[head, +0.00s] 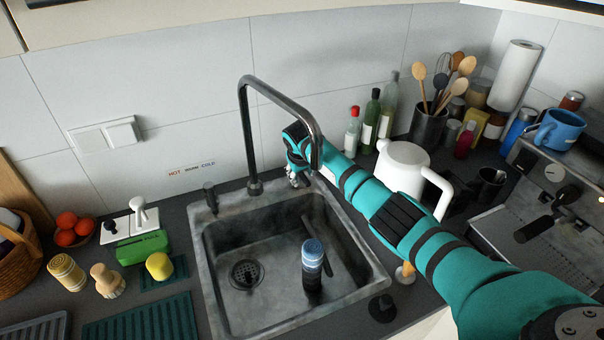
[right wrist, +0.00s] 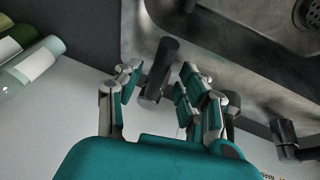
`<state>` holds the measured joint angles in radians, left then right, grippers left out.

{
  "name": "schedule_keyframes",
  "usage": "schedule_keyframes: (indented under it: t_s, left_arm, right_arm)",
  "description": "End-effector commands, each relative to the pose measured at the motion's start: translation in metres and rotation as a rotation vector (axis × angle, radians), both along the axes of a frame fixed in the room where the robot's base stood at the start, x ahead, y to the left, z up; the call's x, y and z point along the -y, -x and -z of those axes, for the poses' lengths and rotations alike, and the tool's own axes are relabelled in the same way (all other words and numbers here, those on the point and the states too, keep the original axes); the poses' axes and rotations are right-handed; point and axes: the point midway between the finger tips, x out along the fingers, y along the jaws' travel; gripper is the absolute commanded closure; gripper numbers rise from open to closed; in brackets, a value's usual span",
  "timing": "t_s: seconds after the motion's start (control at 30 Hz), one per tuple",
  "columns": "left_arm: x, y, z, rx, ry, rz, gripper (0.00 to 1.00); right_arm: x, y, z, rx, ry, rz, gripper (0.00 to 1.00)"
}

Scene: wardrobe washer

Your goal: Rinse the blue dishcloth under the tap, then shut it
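The blue dishcloth (head: 312,252) looks like a striped, rolled bundle standing upright in the sink (head: 206,262); its lower part is dark. The dark tap (head: 246,135) arches over the sink, and no water shows at its spout. My right gripper (head: 297,178) is behind the sink's right rear, partly behind the spout. In the right wrist view its open fingers (right wrist: 158,90) are on either side of a dark tap handle (right wrist: 161,66); contact cannot be told. A second handle (head: 210,196) stands at the sink's rear left. My left gripper is not in view.
Bottles (head: 371,120) and a white jug (head: 402,165) stand near my right arm. The sink's left part is clear.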

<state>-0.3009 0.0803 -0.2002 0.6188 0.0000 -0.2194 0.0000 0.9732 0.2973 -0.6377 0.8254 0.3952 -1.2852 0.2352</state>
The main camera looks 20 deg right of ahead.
Motion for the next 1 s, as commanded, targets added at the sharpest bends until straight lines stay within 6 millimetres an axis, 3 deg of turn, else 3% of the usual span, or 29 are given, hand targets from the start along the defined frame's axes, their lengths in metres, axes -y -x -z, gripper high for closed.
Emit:
schedule_keyframes:
  t_s: [0.17,0.6,1.0]
  left_arm:
    - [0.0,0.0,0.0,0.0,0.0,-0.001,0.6]
    - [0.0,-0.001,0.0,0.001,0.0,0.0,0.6]
    - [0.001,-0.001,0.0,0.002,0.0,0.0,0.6]
  right_arm:
    - [0.0,-0.001,-0.015,0.004,0.0,0.0,0.6]
    - [0.0,-0.001,-0.091,0.003,0.0,-0.001,0.6]
    - [0.0,0.0,-0.1,0.0,0.0,0.0,0.6]
